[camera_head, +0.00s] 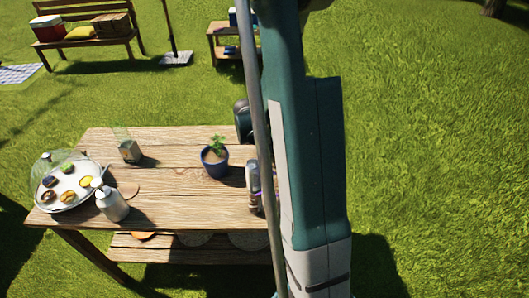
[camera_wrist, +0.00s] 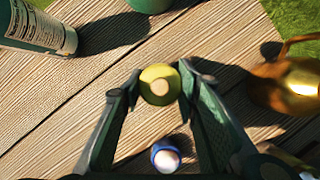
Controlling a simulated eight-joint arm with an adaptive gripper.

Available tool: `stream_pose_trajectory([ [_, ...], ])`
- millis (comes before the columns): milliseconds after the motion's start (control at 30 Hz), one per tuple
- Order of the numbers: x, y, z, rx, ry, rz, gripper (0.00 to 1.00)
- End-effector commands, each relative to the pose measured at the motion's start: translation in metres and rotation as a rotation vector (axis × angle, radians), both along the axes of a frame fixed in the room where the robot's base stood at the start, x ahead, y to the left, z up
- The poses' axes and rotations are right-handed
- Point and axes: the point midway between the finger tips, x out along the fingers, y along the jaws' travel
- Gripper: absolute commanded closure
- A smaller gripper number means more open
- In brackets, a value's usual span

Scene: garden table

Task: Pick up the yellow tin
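The yellow tin (camera_wrist: 159,85) shows in the wrist view as a small round yellow thing with a pale centre, seen from above. My gripper (camera_wrist: 158,74) is open, with one dark green fingertip on the left of the tin and one on the right. The tips are very close to its sides; I cannot tell whether they touch it. In the head view my arm covers the right part of the table, and I cannot make out the tin or the fingertips there.
A blue thing with a white top (camera_wrist: 166,156) stands between the finger bases. A brass-coloured vessel (camera_wrist: 292,86) is at right, a green labelled container (camera_wrist: 38,28) upper left. On the wooden table (camera_head: 165,190) are a potted plant (camera_head: 214,162), white dispenser (camera_head: 112,204) and domed tray (camera_head: 68,205).

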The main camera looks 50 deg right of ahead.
Motion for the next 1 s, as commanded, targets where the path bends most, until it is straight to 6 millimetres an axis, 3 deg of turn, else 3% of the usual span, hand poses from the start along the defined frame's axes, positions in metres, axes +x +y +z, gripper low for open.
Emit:
stream_pose_trajectory([
  [567,0.000,0.000,0.003,0.000,0.000,0.000,0.82],
  [767,0.000,0.000,0.014,0.000,0.000,0.000,0.82],
  [1000,0.000,0.000,0.041,0.000,0.000,0.000,0.82],
])
